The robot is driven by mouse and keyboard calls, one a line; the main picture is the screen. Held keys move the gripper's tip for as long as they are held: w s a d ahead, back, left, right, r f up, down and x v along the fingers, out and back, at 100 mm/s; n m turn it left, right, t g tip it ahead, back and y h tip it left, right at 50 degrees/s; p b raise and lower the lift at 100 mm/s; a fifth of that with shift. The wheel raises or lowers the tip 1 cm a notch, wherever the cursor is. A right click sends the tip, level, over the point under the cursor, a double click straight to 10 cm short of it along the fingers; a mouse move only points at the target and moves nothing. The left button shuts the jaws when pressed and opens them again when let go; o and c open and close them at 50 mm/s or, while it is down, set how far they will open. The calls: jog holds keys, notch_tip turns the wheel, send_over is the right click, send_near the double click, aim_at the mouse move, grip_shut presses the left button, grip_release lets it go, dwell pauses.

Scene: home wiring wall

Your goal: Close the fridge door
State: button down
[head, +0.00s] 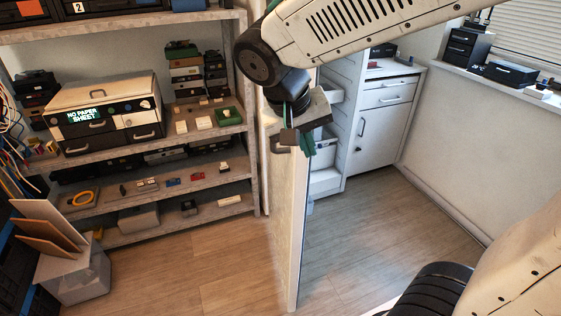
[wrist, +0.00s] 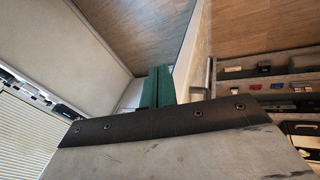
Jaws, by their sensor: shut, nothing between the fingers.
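The fridge door (head: 291,225) stands open and shows almost edge-on in the middle of the head view. Its dark handle (head: 280,147) is on the left face, partly behind my wrist. The open fridge (head: 327,180) with white inner shelves is just right of the door. My gripper (head: 307,146) has green fingers, shut and empty, at the door's upper part on its inner side. In the wrist view the shut fingers (wrist: 157,87) are just left of the door (wrist: 193,60), with the handle (wrist: 208,78) beyond it. I cannot tell whether they touch the door.
A shelf unit (head: 248,165) with boxes and small parts stands left of the door. A white cabinet (head: 375,135) is at the back right. A clear bin (head: 85,280) sits at the lower left. The wood floor (head: 390,215) is open on both sides of the door.

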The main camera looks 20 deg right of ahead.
jog(key=w+a+f+t+h, duration=0.2)
jog(key=w+a+f, duration=0.2)
jog(key=w+a, duration=0.55)
jog(key=m, duration=0.1)
send_near(291, 167)
notch_tip(291, 167, down, 4)
jog(key=w, duration=0.1)
jog(key=shift+s+d, duration=0.1)
jog(key=shift+d, duration=1)
jog(key=shift+d, duration=0.1)
